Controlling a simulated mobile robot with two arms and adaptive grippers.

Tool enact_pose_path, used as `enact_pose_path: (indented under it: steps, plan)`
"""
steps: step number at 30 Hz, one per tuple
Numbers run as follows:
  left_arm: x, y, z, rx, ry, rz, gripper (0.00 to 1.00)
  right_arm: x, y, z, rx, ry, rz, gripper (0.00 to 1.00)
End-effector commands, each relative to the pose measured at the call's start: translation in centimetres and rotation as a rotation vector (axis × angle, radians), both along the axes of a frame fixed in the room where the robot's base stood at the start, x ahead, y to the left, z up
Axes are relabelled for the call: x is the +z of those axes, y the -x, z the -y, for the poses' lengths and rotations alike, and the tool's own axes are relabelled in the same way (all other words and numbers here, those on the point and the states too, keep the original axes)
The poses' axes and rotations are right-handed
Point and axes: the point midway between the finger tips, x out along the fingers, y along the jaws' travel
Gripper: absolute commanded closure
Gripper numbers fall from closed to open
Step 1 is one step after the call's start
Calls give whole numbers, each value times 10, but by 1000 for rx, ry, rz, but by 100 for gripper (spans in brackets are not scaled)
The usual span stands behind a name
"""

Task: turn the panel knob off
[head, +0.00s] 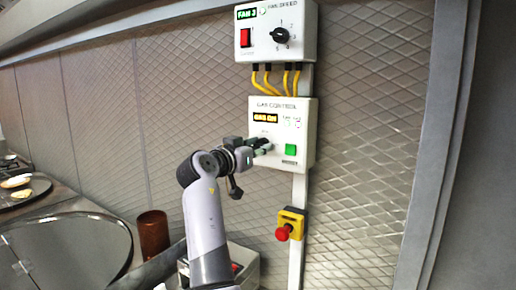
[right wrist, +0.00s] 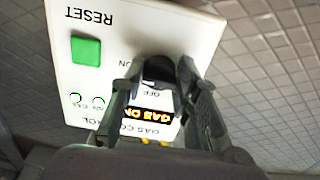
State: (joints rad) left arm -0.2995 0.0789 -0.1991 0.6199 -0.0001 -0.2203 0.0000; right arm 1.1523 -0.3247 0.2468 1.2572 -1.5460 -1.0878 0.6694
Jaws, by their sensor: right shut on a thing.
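The white gas control panel (head: 310,130) is on the wall, with a lit display (head: 265,118) reading GAS ON and a green button (head: 290,149). My right gripper (head: 266,147) reaches it from the left and hides the knob in the head view. In the right wrist view the panel (right wrist: 205,35) appears upside down. There the black knob (right wrist: 158,66) sits between the fingers of my right gripper (right wrist: 160,76), which is shut on it. OFF and ON markings show beside the knob. My left gripper is not in view.
A fan panel (head: 307,20) with its own black knob (head: 280,35) is above, joined by yellow cables (head: 275,80). A red emergency button (head: 284,232) is below. A brown cup (head: 153,234) stands on the counter at left.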

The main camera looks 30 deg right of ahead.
Motion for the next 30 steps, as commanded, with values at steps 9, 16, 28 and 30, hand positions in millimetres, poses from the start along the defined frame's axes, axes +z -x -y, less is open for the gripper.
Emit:
enact_pose_path:
  steps: [9,16,28,30]
  plan:
    - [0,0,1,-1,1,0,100,1,0,0,0,23,-35,99]
    - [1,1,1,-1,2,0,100,1,0,0,0,92,-150,99]
    - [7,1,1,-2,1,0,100,2,1,0,1,279,-469,99]
    - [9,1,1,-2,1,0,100,3,1,0,2,313,-527,99]
